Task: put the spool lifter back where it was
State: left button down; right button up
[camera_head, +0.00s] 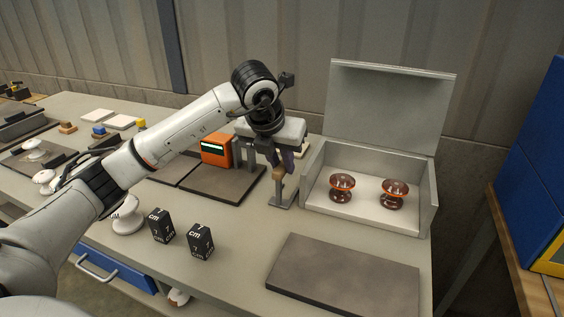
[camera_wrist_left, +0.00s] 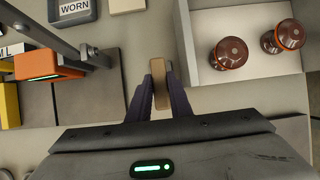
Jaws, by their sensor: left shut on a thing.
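My left gripper (camera_head: 281,166) is shut on the tan upper part of the spool lifter (camera_head: 278,174), just left of the open grey box. Below the tan part is a grey metal piece (camera_head: 283,199) close to the table; I cannot tell whether it touches or whether it belongs to the lifter or to a stand. In the left wrist view the tan block (camera_wrist_left: 159,84) sits between the two dark fingers (camera_wrist_left: 161,92). My right gripper is not in view.
The open grey box (camera_head: 434,205) holds two brown spools (camera_head: 342,187) (camera_head: 394,193). A dark mat (camera_head: 345,277) lies in front. Two black cubes (camera_head: 161,226) (camera_head: 200,242) and a white insulator (camera_head: 127,222) stand left. An orange device (camera_head: 215,150) is behind left.

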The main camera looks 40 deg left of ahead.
pick_arm(q)
jog(key=c, duration=1.6)
grip_release()
jog(key=shift+r, duration=0.15)
jog(key=v, duration=1.1)
jog(key=shift+s+d+r, duration=0.1)
jog(key=shift+s+r, duration=0.15)
jog(key=shift+r, duration=0.1)
